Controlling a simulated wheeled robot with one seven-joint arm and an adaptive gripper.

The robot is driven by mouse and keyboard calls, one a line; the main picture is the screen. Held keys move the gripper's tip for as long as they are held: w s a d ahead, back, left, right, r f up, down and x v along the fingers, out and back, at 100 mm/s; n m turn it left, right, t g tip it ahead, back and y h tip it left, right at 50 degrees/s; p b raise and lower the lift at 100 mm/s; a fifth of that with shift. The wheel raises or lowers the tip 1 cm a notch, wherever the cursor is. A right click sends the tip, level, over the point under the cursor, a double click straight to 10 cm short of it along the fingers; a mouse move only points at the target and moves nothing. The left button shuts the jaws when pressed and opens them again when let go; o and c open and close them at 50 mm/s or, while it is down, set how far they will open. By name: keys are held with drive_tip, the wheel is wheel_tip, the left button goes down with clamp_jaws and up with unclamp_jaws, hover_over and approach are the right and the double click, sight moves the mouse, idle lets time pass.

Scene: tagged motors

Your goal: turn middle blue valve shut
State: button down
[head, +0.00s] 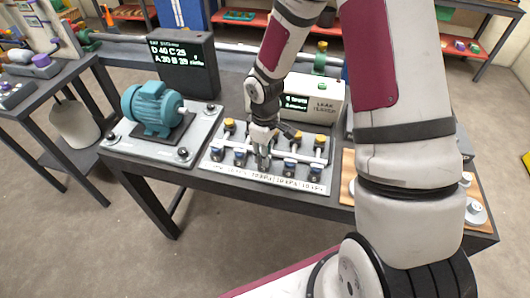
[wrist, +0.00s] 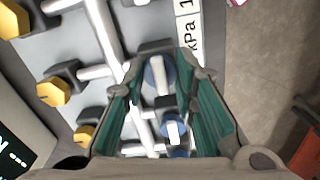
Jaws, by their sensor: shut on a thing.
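The valve panel (head: 215,165) lies on the dark bench, with a front row of blue valves and a back row of yellow valves. My gripper (head: 263,163) reaches down over the middle of the front row and mostly hides the middle blue valve there. In the wrist view, my gripper's teal fingers (wrist: 163,80) are closed around the middle blue valve (wrist: 156,76), which sits between the fingertips. Another blue valve (wrist: 176,151) shows farther down between the fingers. In the head view, blue valves stand close on both sides, one at left (head: 240,157) and one at right (head: 290,168).
Yellow valves (wrist: 53,91) and a pale pipe run behind the blue row. A teal motor (head: 152,107) stands left of the panel. A dark display (head: 184,66) and a white leak tester box (head: 318,103) stand behind. A wooden board lies at right, partly behind my arm.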

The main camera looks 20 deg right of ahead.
idle(0.5)
drive_tip(key=c, duration=1.3)
unclamp_jaws()
drive_tip(key=shift+r, duration=0.15)
wheel_tip(320, 180, up, 12)
drive_tip(key=s+r+m+t+h, duration=0.1)
drive_tip(key=s+r+m, duration=0.1)
drive_tip(key=s+r, duration=0.35)
drive_tip(key=s+r+m+t, duration=0.1)
drive_tip(key=s+r+m, duration=0.1)
drive_tip(key=r, duration=0.6)
drive_tip(key=s+r+m+t, duration=0.1)
drive_tip(key=s+r+m, duration=0.1)
drive_tip(key=s+r, duration=0.2)
drive_tip(key=s+r+m+t+y, duration=0.1)
drive_tip(key=s+r+m+t, duration=0.1)
drive_tip(key=s, duration=0.7)
drive_tip(key=shift+a+v, duration=0.2)
drive_tip(key=shift+v, duration=0.7)
